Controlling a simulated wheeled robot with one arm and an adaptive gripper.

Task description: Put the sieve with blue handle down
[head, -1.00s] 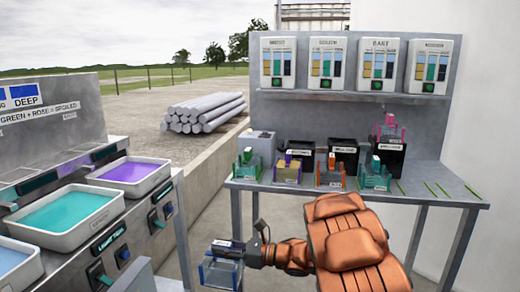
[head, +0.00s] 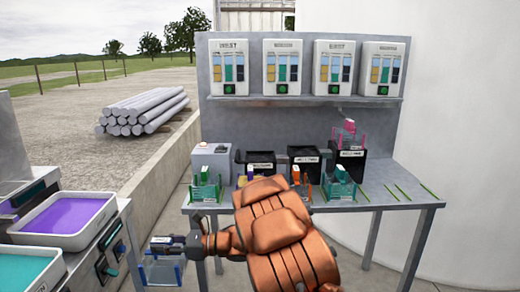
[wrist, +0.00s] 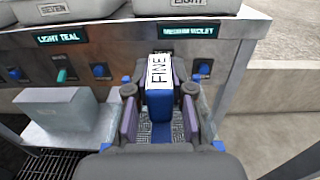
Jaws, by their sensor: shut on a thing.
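My gripper (wrist: 160,122) is shut on the blue handle (wrist: 160,104) of the sieve, which carries a white label reading FINE. In the head view the sieve (head: 163,272) hangs from my gripper (head: 188,244) at the lower left, a clear bluish basket with blue edges. It is in the air between the vat bench and the rear table. In the wrist view my gripper hides most of the basket; some mesh shows between the fingers.
A rear table (head: 385,198) holds several other sieves, dark bins and a grey box (head: 211,158). Green lines mark its bare right part. The bench at left holds a purple vat (head: 70,218) and a teal vat (head: 30,270). A grey block (wrist: 65,110) stands by the bench.

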